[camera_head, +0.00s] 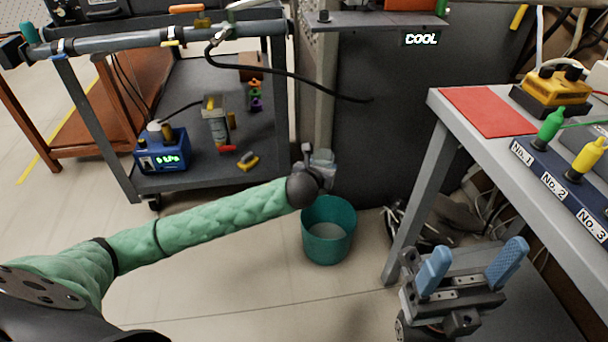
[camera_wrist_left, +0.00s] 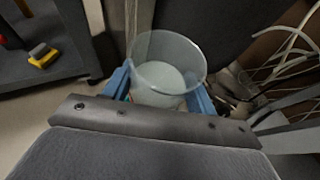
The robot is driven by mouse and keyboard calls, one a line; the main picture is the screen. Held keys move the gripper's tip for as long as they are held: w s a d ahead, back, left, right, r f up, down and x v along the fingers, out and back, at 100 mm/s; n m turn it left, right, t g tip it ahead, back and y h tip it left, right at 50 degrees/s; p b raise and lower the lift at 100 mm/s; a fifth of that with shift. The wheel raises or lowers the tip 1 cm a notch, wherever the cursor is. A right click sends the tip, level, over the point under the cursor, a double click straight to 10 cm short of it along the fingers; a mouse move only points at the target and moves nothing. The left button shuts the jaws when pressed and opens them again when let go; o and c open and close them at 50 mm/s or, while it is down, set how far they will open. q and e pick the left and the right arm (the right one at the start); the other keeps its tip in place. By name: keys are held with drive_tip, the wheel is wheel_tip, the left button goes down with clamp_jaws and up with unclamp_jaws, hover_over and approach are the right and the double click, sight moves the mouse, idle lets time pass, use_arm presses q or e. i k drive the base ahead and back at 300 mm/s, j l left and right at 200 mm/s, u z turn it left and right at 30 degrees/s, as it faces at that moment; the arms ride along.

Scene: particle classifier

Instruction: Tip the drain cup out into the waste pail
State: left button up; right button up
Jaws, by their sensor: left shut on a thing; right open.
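The drain cup (camera_wrist_left: 168,66) is a clear cup held between the blue fingers of my left gripper (camera_wrist_left: 165,92) in the left wrist view. It looks about upright, and a pale, whitish content or bottom shows inside. In the head view my left arm's dark wrist hides most of the gripper, and the clear cup (camera_head: 321,162) shows just beyond it. The teal waste pail (camera_head: 328,248) stands on the floor, below and slightly right of the cup. Its inside looks grey at the bottom. My right gripper (camera_head: 472,268) is open and empty at the lower right.
A grey cart (camera_head: 188,182) with a blue device (camera_head: 163,152) stands at the left. Cables lie behind that leg. The floor in front of the pail is clear.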

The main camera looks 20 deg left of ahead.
sight(328, 226)
drive_tip(key=k+j, duration=0.1)
drive_tip(key=j, duration=0.35)
drive_tip(key=k+j, duration=0.1)
drive_tip(key=j, duration=0.85)
drive_tip(key=k+j, duration=0.15)
drive_tip(key=j, duration=0.35)
drive_tip(key=k+j, duration=0.1)
drive_tip(key=j, duration=0.35)
drive_tip(key=j+z, duration=0.35)
drive_tip(key=k+j+z, duration=0.15)
drive_tip(key=z, duration=0.2)
drive_tip(key=j+z, duration=0.1)
drive_tip(key=z, duration=1)
